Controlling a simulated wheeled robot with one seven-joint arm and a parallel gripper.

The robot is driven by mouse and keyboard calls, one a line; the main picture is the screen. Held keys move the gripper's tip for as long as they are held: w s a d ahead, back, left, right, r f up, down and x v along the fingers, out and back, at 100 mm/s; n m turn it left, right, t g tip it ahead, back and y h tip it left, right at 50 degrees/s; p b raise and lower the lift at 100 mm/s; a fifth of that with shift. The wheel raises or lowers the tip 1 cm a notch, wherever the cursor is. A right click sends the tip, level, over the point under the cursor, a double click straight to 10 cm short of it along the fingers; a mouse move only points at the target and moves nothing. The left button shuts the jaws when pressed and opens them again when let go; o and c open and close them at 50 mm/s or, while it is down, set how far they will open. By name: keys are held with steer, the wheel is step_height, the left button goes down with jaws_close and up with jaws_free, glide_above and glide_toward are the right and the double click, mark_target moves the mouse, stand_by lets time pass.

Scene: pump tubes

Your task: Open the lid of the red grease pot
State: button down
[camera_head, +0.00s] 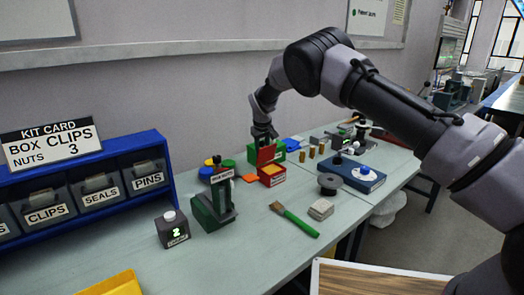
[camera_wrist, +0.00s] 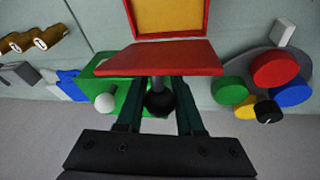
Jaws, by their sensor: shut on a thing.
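The red grease pot (camera_head: 272,178) stands on the bench, and its yellow-orange inside shows. It also shows at the top of the wrist view (camera_wrist: 127,12). Its red lid (camera_head: 265,155) is raised up at the far side of the pot, steeply tilted; in the wrist view the lid (camera_wrist: 160,58) is seen nearly edge-on below the opening. My gripper (camera_head: 264,138) is just above and behind the lid. In the wrist view its two dark fingers (camera_wrist: 160,88) are closed around the dark round knob (camera_wrist: 160,103) on the lid.
A green box (camera_head: 280,151) is close behind the pot. Colored discs (camera_head: 213,170) lie to the left. A dark green stand (camera_head: 213,207), a green-handled brush (camera_head: 295,219) and a spool (camera_head: 329,182) are nearer. A blue bin rack (camera_head: 85,180) stands at left.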

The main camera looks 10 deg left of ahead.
mark_target(262, 158)
steer(key=c, duration=0.5)
jaws_free()
steer(key=shift+f, duration=0.1)
steer(key=shift+c, duration=0.2)
steer(key=a+v, duration=0.1)
steer(key=v, duration=0.9)
steer(key=shift+s+d+r, duration=0.15)
steer(key=shift+d+r, duration=0.25)
steer(key=shift+d, duration=0.1)
